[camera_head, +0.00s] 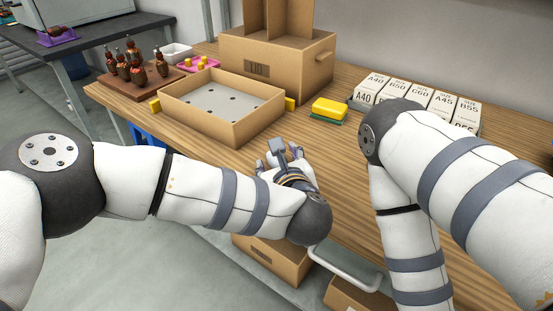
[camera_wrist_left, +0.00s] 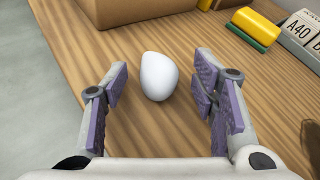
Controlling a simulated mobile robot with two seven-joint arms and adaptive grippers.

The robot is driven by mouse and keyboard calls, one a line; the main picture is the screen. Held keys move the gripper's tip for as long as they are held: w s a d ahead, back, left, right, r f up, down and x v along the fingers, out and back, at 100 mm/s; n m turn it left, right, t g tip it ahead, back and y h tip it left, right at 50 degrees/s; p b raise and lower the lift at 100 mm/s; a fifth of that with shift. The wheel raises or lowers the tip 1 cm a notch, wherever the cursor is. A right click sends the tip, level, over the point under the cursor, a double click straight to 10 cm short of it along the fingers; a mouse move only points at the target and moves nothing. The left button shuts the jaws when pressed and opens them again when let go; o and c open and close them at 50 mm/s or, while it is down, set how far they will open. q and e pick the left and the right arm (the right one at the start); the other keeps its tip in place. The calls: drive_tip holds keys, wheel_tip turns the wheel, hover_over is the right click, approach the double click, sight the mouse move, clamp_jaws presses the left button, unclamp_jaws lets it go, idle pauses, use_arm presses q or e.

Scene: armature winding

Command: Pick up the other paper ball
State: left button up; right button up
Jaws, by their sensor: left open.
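A white paper ball (camera_wrist_left: 158,77) lies on the wooden table in the left wrist view. It sits ahead of and between the open fingers of my left gripper (camera_wrist_left: 162,105), with space on both sides and no contact. In the head view my left gripper (camera_head: 282,152) is low over the table, in front of the cardboard tray, and its own parts hide the ball. My right arm reaches in from the right in the head view, but its gripper is not visible. I see no second paper ball.
An open cardboard tray (camera_head: 180,112) with a grey, dotted floor stands just beyond the left gripper. A yellow and green sponge (camera_head: 330,109) and labelled white boxes (camera_head: 398,92) lie to the right. A wooden block with several armatures (camera_head: 137,75) stands at left.

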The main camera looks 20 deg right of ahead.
use_arm(q)
drive_tip(key=shift+x, duration=0.85)
drive_tip(key=c, duration=0.8)
use_arm(e)
drive_tip(key=shift+s+f, duration=0.1)
drive_tip(key=shift+f, duration=0.05)
